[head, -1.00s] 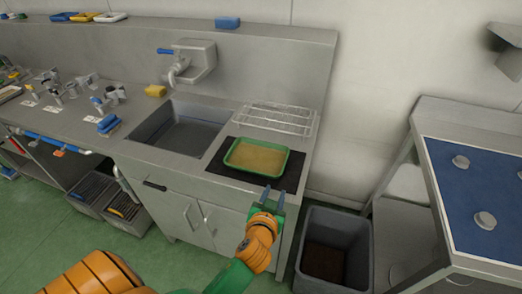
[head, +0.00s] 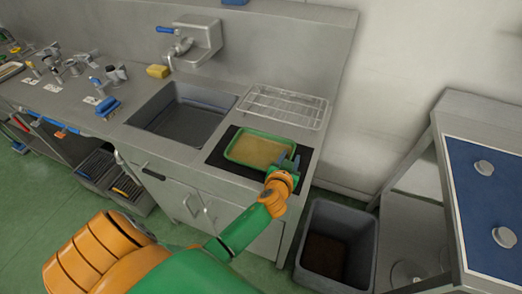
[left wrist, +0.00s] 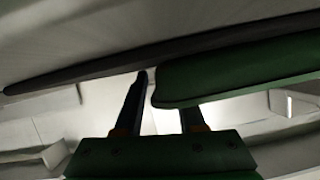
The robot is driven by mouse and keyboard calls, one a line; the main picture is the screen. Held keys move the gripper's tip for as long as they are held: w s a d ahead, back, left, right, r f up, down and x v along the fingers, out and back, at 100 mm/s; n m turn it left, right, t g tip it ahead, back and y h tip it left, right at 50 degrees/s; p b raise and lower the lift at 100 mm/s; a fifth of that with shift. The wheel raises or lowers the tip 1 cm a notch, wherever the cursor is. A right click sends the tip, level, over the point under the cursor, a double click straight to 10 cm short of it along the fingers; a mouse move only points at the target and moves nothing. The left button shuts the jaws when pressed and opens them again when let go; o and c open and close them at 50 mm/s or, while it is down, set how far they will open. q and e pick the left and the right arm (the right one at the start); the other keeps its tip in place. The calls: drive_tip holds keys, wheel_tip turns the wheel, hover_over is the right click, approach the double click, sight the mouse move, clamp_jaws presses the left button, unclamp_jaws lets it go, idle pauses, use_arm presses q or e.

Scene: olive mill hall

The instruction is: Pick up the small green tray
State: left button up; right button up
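The small green tray (head: 245,163), with a yellowish inside, lies on a black mat (head: 219,151) on the steel counter, right of the sink. My left gripper (head: 289,160) is at the tray's right front corner, its two fingers apart. In the left wrist view, the tray (left wrist: 235,75) fills the upper right, and the black strip above it looks like the mat. The left gripper (left wrist: 162,100) shows its fingers spread there; the tray's edge hides the tip of one finger, and a gap separates the other from the tray. I cannot tell whether they touch it. My right gripper is not in view.
A wire rack (head: 285,106) lies just behind the tray. The sink (head: 182,115) is to the left, with a yellow sponge (head: 158,71) behind it. A grey bin (head: 336,247) stands on the floor at right, near a blue-topped table (head: 487,210).

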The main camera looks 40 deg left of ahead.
use_arm(q)
drive_tip(key=shift+s+r, duration=0.1)
clamp_jaws()
idle(1.3)
